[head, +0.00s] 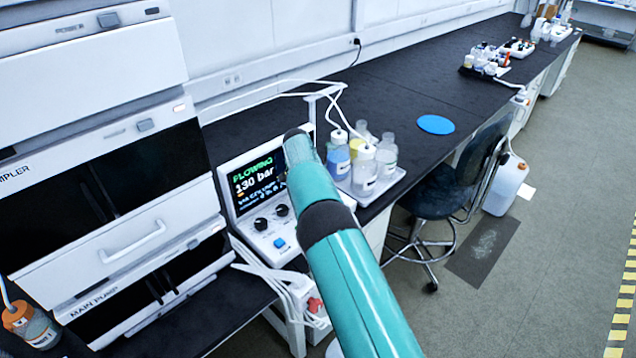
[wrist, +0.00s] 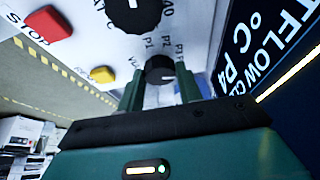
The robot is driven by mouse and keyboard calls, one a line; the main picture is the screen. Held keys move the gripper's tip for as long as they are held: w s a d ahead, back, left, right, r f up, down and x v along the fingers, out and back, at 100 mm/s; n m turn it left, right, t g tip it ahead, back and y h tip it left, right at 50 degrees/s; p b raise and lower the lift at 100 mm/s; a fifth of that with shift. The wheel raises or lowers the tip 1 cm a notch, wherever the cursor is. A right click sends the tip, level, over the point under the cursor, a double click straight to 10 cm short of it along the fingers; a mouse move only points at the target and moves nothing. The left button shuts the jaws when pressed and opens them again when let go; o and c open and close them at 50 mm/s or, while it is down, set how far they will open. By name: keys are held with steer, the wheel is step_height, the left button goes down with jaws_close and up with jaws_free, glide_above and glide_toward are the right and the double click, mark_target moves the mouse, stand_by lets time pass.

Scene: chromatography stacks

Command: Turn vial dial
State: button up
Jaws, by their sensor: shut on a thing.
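In the wrist view, my gripper (wrist: 160,80) is shut on a small black dial (wrist: 158,67), with one dark green finger on each side of it. Small marks that look like P1 and further P labels sit around the dial on a pale panel (wrist: 190,18); a label at its left is partly legible. The dial's pointer setting is too small to tell. In the head view, my teal arm reaches toward the bench instruments; my gripper and this dial cannot be made out there.
In the wrist view, a larger black knob (wrist: 134,14), a yellow button (wrist: 103,74) and a red STOP button (wrist: 49,23) are close by. A dark screen (wrist: 270,45) borders the panel. In the head view, a tray (head: 388,188) of bottles stands right of the pressure display (head: 257,180).

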steer(key=shift+m, duration=0.5)
steer(key=o, duration=1)
steer(key=v, duration=1.3)
steer(key=shift+a+r, duration=0.3)
steer(key=shift+r, duration=0.05)
steer(key=shift+d+r, duration=0.1)
